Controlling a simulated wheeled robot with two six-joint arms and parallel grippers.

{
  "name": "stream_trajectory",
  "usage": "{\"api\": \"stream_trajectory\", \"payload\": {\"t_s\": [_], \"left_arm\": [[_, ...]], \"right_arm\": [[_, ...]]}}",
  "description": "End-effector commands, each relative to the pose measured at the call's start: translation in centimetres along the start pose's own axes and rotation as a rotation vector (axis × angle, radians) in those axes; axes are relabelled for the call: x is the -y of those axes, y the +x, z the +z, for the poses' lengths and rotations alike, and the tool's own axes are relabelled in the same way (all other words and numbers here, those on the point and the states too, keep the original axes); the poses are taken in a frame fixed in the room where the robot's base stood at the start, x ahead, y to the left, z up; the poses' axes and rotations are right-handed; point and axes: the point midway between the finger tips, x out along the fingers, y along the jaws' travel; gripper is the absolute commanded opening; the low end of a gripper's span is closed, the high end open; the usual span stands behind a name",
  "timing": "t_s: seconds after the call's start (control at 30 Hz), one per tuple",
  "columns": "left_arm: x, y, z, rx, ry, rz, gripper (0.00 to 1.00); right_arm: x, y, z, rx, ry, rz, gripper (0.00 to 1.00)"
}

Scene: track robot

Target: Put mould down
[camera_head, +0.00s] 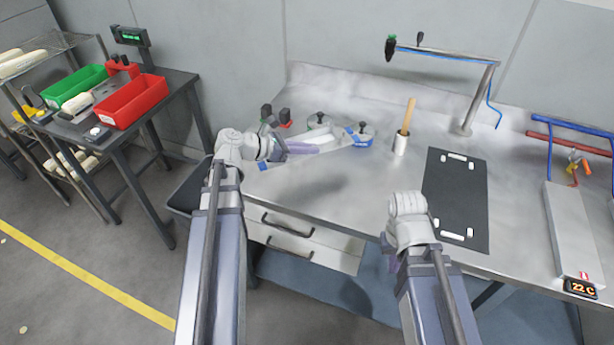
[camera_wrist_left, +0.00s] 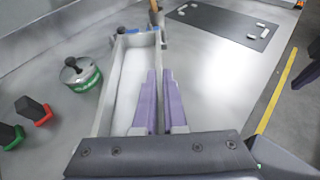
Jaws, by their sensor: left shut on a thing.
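The mould (camera_head: 314,140) is a long, narrow, pale grey trough with a white inside, at the back left of the steel bench. In the left wrist view the mould (camera_wrist_left: 107,100) points away from me. My left gripper (camera_head: 305,148) reaches in from the left. Its purple fingers, also seen in the left wrist view (camera_wrist_left: 160,85), are shut on the mould's near long wall. Whether the mould touches the bench is unclear. My right gripper (camera_head: 393,262) hangs at the bench's front edge, mostly hidden behind its own arm, so its jaw opening does not show.
Lidded pots (camera_head: 319,121) stand close behind the mould, one with a green label in the left wrist view (camera_wrist_left: 80,74). Red and green knobbed pieces (camera_wrist_left: 32,109) stand left. A wooden-handled tool in a cup (camera_head: 400,145) and a black mat (camera_head: 456,195) are to the right. The front-middle bench is clear.

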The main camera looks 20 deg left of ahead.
Motion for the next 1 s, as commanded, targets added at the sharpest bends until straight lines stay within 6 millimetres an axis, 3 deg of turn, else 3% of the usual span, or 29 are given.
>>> {"api": "stream_trajectory", "payload": {"t_s": [0.17, 0.6, 0.87, 1.0], "left_arm": [[-0.1, 0.3, -0.5, 0.003, 0.000, -0.001, 0.00], [0.0, 2.4, -5.5, 0.003, 0.001, -0.002, 0.00], [0.0, 2.5, -5.7, 0.003, 0.001, -0.002, 0.00], [0.0, 2.9, -6.6, 0.003, 0.001, -0.002, 0.00]], "right_arm": [[0.1, 0.7, 0.0, 0.000, 0.000, 0.000, 0.00], [0.6, 6.1, -0.4, 0.000, 0.000, 0.000, 0.00], [0.6, 6.2, -0.4, 0.000, -0.001, 0.000, 0.00], [0.7, 7.2, -0.4, 0.000, -0.001, 0.000, 0.00]]}}
